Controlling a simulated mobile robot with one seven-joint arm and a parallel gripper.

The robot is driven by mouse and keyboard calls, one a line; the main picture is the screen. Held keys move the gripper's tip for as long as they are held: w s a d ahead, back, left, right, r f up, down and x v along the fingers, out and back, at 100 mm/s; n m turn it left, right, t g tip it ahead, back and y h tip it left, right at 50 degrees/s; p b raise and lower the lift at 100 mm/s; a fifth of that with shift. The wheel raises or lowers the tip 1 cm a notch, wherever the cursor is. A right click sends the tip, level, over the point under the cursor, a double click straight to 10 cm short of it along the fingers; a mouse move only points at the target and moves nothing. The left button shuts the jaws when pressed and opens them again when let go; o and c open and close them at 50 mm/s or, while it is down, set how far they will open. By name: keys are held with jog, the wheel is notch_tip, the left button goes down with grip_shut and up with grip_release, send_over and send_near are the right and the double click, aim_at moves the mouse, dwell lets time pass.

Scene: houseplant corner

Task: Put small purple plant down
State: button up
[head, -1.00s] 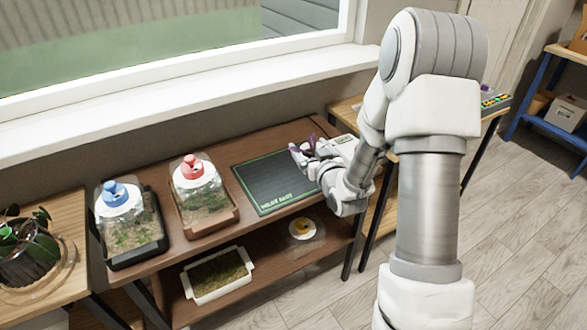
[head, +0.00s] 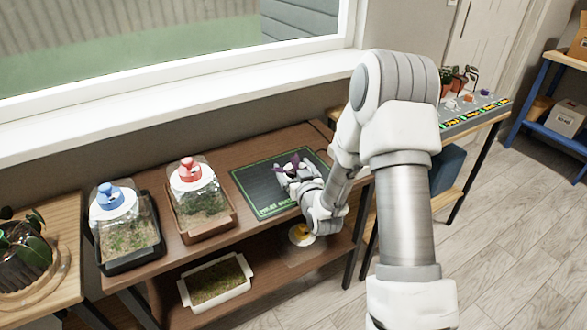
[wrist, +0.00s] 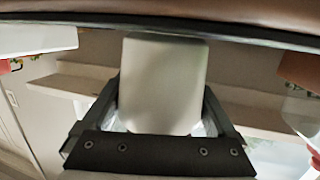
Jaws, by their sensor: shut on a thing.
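The small purple plant (head: 295,159) shows as dark purple leaves above my gripper (head: 292,174) in the head view. My gripper is over the dark green-edged mat (head: 258,188) on the brown table. In the wrist view, the plant's pale, plain pot (wrist: 162,85) sits between the two dark fingers of my gripper (wrist: 163,100), which is shut on it. My gripper hides most of the pot in the head view. I cannot tell whether the pot touches the mat.
A red-topped clear terrarium (head: 197,190) and a blue-topped one (head: 125,222) stand left of the mat. A white tray of moss (head: 216,283) is on the lower shelf. Small plants (head: 459,79) stand on the right-hand table. The mat's left part is clear.

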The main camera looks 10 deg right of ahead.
jog(key=o, duration=1.2)
jog(key=shift+f, duration=0.15)
jog(key=shift+o, duration=0.4)
